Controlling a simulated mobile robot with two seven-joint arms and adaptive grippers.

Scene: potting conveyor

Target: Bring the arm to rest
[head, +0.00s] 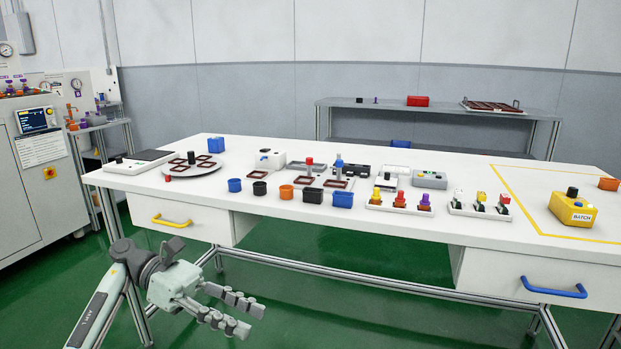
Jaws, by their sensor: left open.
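My left gripper (238,312) is low at the left, in front of the white table (300,222) and below its top. Its fingers point to the right and are apart, with nothing between them. Green floor shows around the fingers, and they touch nothing that I can see. My left arm comes in from the lower left corner. My right gripper is not in the head view.
The drawer with the yellow handle (172,221) is just above my left gripper. Cups, including an orange cup (286,192), line the table's front edge. A yellow box (572,212) stands at the right. A machine (40,165) stands at far left.

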